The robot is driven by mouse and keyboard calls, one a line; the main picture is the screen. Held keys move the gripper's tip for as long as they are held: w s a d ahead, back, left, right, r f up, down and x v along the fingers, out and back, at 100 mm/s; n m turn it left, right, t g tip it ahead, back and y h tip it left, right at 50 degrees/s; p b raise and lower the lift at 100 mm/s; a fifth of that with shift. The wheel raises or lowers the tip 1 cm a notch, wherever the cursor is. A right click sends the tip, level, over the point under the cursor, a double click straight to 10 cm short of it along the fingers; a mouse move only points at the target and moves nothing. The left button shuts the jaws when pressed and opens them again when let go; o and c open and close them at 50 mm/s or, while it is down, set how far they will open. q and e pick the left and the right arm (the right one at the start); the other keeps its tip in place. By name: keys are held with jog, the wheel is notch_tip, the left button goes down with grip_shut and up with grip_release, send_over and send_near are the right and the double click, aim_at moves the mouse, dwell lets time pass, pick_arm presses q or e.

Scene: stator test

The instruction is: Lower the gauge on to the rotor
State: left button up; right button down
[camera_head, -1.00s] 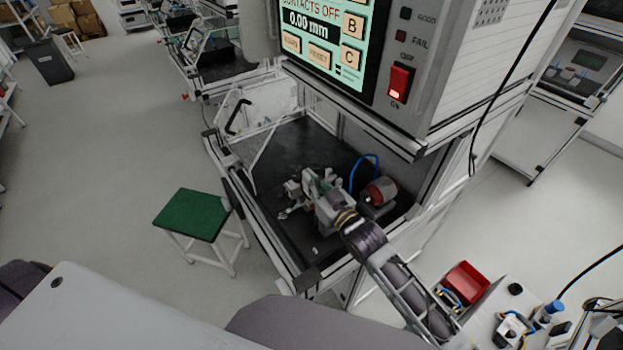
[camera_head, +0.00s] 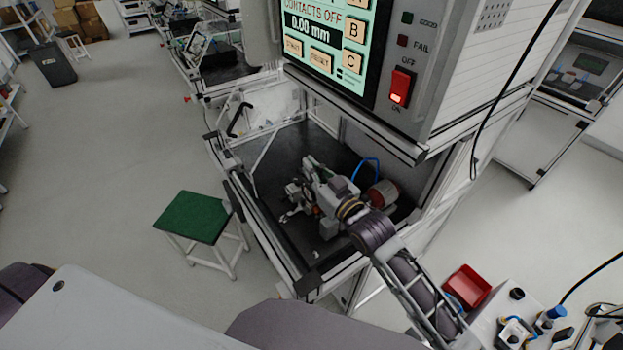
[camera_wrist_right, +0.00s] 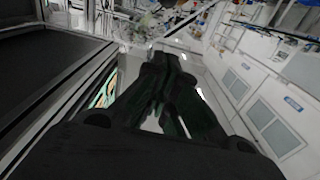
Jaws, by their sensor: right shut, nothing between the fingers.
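My right gripper (camera_head: 311,164) is inside the test cell, above a small grey fixture (camera_head: 297,196) on the black floor of the cell. In the right wrist view its dark fingers (camera_wrist_right: 172,60) are together with nothing between them. A red and grey cylindrical unit (camera_head: 382,193) stands to the right of the gripper, with a blue hose behind it. My arm and gripper partly cover the fixture, so I cannot tell the gauge from the rotor there. The screen (camera_head: 325,30) above reads "CONTACTS OFF" and "0.00 mm". My left gripper is not in view.
The cell's metal frame (camera_head: 262,232) and the cabinet's lower edge (camera_head: 350,110) bound the space around my right arm. A green-topped stool (camera_head: 193,216) stands to the left outside. A red bin (camera_head: 467,287) lies at the lower right. The cell floor's back left is clear.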

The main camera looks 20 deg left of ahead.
jog(key=shift+r, duration=2.2)
